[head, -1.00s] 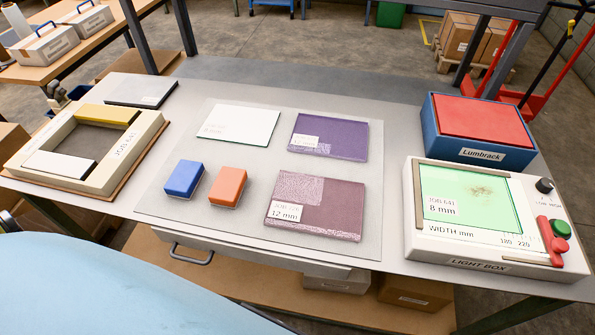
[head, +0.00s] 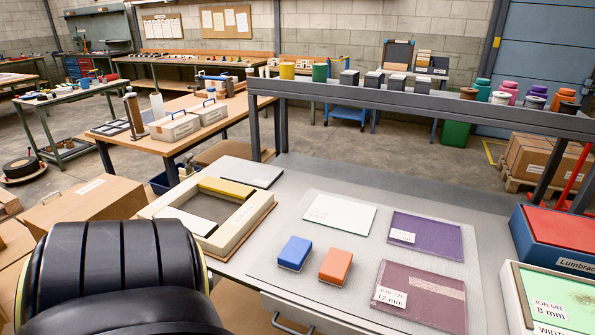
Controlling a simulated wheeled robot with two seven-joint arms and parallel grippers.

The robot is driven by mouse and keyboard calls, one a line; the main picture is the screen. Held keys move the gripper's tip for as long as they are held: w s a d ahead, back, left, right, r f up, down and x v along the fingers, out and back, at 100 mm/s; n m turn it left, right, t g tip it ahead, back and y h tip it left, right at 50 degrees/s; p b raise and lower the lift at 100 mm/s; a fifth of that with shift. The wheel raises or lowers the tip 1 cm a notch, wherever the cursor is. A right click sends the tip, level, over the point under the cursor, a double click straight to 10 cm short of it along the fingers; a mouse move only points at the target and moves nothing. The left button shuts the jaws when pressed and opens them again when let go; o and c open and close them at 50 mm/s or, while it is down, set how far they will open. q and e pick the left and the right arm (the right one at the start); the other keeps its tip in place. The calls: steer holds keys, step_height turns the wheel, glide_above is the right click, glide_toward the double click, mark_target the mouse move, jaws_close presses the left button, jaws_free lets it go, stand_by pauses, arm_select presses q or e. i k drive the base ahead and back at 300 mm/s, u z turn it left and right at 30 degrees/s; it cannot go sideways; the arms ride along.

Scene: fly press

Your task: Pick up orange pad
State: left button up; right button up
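The orange pad (head: 336,267) is a small block lying on the grey mat (head: 266,268) on the workbench, in the lower middle of the head view. A blue pad (head: 295,253) of like size lies just left of it, with a narrow gap between them. Black ribbed parts of my own arm fill the lower left of the view. Neither gripper shows in the view.
Right of the pads lie a purple plate (head: 426,235) and a maroon plate (head: 420,296). A white plate (head: 340,213) lies behind them. A cream frame (head: 232,236) stands left. The Lumbrack box (head: 562,240) and light box (head: 513,300) stand right. A shelf rail (head: 420,102) crosses behind.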

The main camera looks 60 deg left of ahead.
mark_target(333, 270)
steer(key=k, duration=0.35)
steer(key=u, duration=1.05)
